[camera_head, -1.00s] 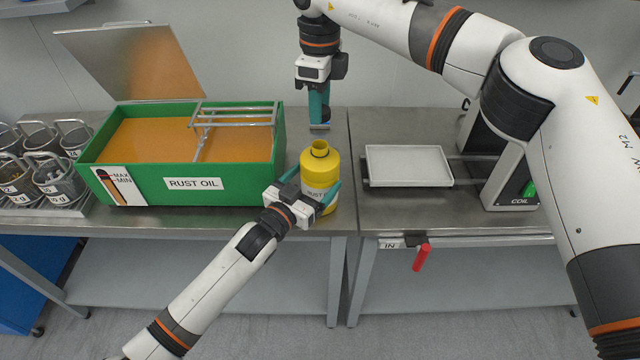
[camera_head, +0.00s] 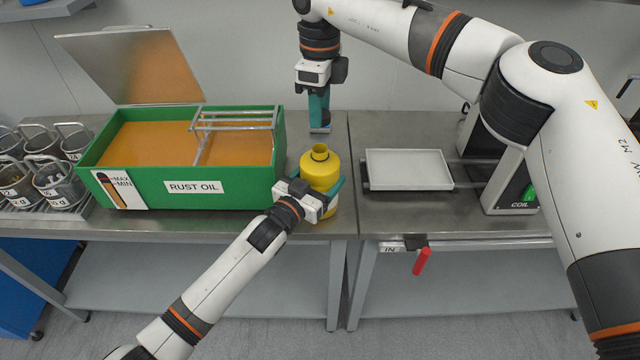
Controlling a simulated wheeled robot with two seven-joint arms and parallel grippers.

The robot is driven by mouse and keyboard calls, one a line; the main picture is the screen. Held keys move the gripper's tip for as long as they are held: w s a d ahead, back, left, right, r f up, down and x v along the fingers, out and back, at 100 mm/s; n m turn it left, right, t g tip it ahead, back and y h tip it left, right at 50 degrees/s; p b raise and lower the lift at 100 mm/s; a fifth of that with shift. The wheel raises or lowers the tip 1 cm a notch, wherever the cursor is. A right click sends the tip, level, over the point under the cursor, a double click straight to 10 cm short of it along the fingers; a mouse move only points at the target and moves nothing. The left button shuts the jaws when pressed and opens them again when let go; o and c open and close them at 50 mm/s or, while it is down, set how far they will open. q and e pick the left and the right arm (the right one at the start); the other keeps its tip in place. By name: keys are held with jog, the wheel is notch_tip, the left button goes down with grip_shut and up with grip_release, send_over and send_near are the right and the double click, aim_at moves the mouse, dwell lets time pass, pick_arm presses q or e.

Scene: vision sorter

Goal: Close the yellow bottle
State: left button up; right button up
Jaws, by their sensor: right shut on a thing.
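The yellow bottle (camera_head: 320,172) stands upright near the front edge of the left table, with its neck open and no cap on it. My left gripper (camera_head: 322,190) is low at the bottle, with a teal finger on either side of it. Whether these fingers press on the bottle cannot be told. My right gripper (camera_head: 320,125) hangs pointing down behind and above the bottle, clear of its neck. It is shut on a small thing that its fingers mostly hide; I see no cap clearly.
A green rust oil tank (camera_head: 235,187) with a raised lid stands left of the bottle. Metal baskets (camera_head: 60,180) are at the far left. A white tray (camera_head: 408,168) lies to the right, beside the coil machine (camera_head: 510,185). A red handle (camera_head: 422,262) hangs below the right table's edge.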

send_over(320, 149)
jog(key=shift+w+f, duration=0.1)
jog(key=shift+f, duration=2.35)
jog(key=shift+f, duration=0.9)
jog(key=shift+f, duration=0.55)
